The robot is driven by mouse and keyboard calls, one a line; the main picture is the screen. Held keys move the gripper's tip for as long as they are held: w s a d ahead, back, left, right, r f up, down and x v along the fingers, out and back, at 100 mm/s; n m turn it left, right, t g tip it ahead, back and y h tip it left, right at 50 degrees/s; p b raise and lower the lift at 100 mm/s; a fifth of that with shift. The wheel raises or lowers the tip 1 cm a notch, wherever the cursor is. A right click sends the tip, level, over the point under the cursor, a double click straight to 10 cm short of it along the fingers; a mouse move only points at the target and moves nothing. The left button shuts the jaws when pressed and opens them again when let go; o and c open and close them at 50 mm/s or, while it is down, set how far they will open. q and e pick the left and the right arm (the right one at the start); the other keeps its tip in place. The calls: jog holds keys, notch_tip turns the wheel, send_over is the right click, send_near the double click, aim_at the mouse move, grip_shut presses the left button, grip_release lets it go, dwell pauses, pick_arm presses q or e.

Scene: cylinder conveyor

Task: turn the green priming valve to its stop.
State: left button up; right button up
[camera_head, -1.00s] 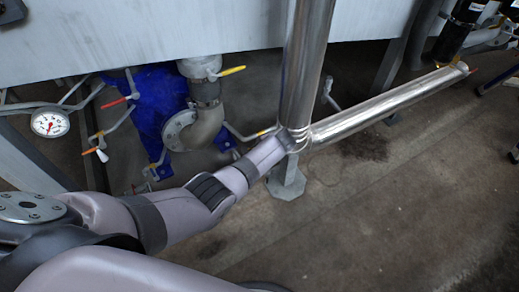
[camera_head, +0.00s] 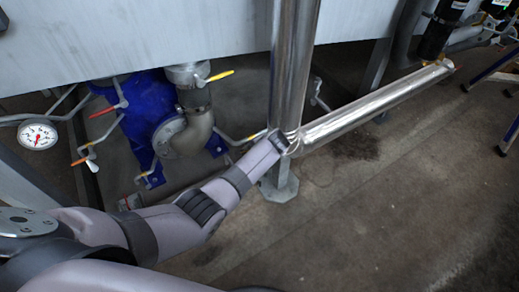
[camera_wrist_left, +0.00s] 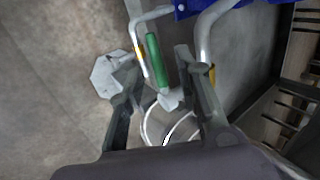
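The green valve handle (camera_wrist_left: 154,60) shows in the left wrist view as a straight green grip on a bent metal lever. My left gripper (camera_wrist_left: 157,62) is open there, with a dark finger on either side of the handle in the picture. I cannot tell whether either finger touches it. In the head view my left arm (camera_head: 200,205) reaches to the foot of the upright steel pipe (camera_head: 292,70). The left gripper's fingers and the green handle are hidden or not distinguishable in that view. My right gripper is not in view.
A slanting steel pipe (camera_head: 375,103) runs right from the upright one. Blue valve bodies (camera_head: 145,115), a red-handled lever (camera_head: 105,108), a yellow-handled lever (camera_head: 220,75) and a pressure gauge (camera_head: 38,135) are at the left. The floor (camera_head: 400,210) at the lower right is clear.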

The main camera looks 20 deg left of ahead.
pick_arm(q)
jog(key=v, duration=0.9)
jog(key=shift+d+r, duration=0.2)
jog(key=shift+r, duration=0.05)
jog(key=shift+s, duration=0.1)
